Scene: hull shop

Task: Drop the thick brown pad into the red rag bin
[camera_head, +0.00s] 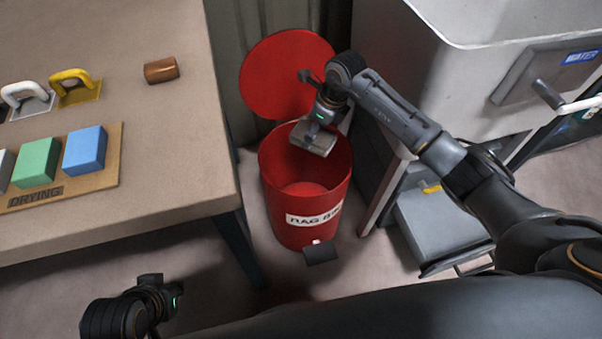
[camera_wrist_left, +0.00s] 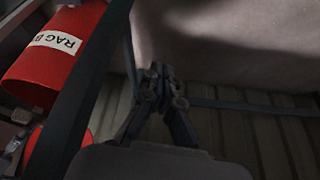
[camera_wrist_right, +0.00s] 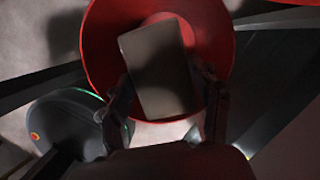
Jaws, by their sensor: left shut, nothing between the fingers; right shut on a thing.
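The red rag bin (camera_head: 275,215) stands on the floor with its round lid (camera_head: 285,65) raised behind it. My right gripper (camera_head: 317,127) is over the bin's mouth and shut on a thick pad (camera_head: 312,139), which looks grey-brown here. In the right wrist view the pad (camera_wrist_right: 158,70) sits between the fingers, tilted, with the red bin (camera_wrist_right: 100,45) beneath it. My left gripper (camera_head: 152,282) is low at the lower left, away from the bin. In the left wrist view its fingers (camera_wrist_left: 157,75) are together and empty.
The table (camera_head: 130,215) at left carries a brown cylinder (camera_head: 161,70), trowels with white and yellow handles (camera_head: 74,82), and a drying board (camera_head: 113,178) with coloured blocks. A grey sink unit (camera_head: 450,65) stands close to the bin's right. A black pedal (camera_head: 320,252) juts from the bin's foot.

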